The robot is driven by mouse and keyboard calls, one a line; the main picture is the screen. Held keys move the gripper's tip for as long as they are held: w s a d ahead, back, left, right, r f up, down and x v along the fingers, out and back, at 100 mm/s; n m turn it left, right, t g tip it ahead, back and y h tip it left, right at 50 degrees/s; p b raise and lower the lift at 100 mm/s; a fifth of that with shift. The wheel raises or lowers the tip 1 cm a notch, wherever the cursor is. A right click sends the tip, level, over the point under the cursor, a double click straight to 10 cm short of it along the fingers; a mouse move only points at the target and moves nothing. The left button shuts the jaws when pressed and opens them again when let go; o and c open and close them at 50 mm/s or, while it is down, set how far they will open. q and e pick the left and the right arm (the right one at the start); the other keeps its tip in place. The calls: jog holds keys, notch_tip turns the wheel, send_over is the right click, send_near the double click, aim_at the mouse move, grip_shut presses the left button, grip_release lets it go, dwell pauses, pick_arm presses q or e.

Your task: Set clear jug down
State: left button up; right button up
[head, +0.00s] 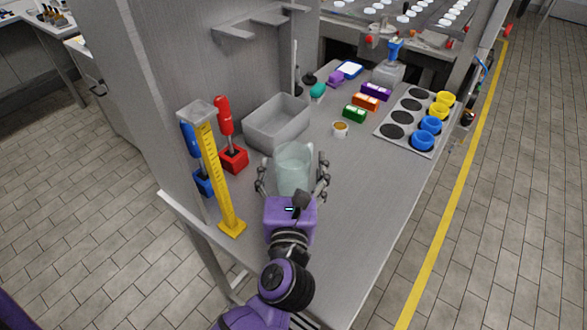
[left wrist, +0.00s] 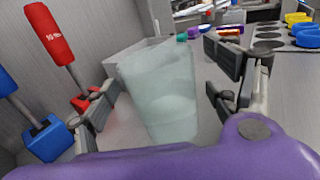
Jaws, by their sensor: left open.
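The clear jug (head: 293,170) is a pale, see-through greenish vessel. It stands upright on the grey bench (head: 355,195), as far as I can tell. My left gripper (head: 292,178) is open, with one finger on each side of the jug. In the left wrist view the jug (left wrist: 162,95) sits between the spread fingers, with gaps visible on both sides. The jug's lower front is partly hidden by my purple gripper body. My right gripper is not in view.
A grey bin (head: 277,124) stands behind the jug. A yellow post (head: 217,180) and red and blue handled tools in a red block (head: 234,159) and a blue block (head: 203,184) stand left. A small cup (head: 340,129) is further back right. The bench right of the jug is clear.

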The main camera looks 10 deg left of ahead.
pick_arm(q)
jog(key=shift+x, duration=0.95)
jog(key=shift+c, duration=0.2)
jog(key=c, duration=1.4)
jog(key=shift+c, duration=0.8)
jog(key=shift+r, duration=0.2)
